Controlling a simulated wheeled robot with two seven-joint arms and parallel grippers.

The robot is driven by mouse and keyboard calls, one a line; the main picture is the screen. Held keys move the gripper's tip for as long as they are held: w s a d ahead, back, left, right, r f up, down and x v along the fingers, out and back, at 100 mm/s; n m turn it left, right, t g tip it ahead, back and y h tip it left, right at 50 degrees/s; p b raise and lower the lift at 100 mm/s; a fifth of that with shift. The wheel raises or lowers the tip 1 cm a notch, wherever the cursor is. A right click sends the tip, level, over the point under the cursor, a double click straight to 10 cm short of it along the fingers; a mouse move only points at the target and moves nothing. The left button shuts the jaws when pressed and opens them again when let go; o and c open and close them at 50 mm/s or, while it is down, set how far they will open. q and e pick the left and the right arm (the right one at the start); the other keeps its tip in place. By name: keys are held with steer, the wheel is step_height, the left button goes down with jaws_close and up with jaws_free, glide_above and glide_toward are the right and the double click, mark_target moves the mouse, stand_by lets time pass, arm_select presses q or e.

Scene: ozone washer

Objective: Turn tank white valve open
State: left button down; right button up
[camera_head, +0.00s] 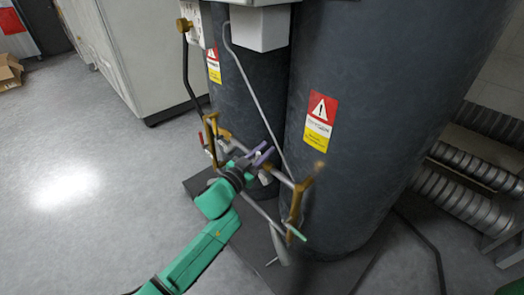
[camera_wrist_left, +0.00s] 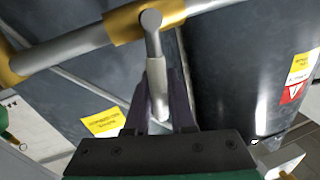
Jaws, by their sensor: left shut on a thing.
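The white valve handle (camera_wrist_left: 155,80) is a short pale lever hanging from a brass collar (camera_wrist_left: 145,18) on a grey pipe in the left wrist view. My left gripper (camera_wrist_left: 165,112) has its purple fingers on either side of the lever's lower end and is shut on it. In the head view my left gripper (camera_head: 262,155) reaches the pipework at the front of two dark tanks (camera_head: 360,120). There the handle is mostly hidden by the gripper and too small to make out. My right gripper is not in view.
Brass pipe fittings (camera_head: 297,200) and a green handle (camera_head: 296,233) stand right of the gripper. A red handle (camera_head: 201,138) is to the left. A grey cabinet (camera_head: 140,55) stands behind left; ribbed hoses (camera_head: 465,195) lie right.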

arm_select(q)
steer(key=shift+s+d+f+m+b, duration=0.3)
steer(key=shift+d+m+b, duration=0.1)
steer(key=shift+m, duration=0.4)
steer(key=m, duration=0.1)
steer(key=s+d+m+b, duration=0.1)
steer(key=shift+f+m+t+h, duration=0.2)
steer(key=shift+m+t+h, duration=0.1)
steer(key=shift+h, duration=0.1)
steer(key=shift+s+d+m+b, duration=0.1)
steer(key=shift+s+m+b, duration=0.05)
steer(key=shift+m+b, duration=0.4)
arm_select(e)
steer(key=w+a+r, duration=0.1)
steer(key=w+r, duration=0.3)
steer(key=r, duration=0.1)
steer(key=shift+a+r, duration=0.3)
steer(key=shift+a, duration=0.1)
arm_select(q)
steer(key=c, duration=0.8)
jaws_free()
steer(key=shift+o, duration=0.2)
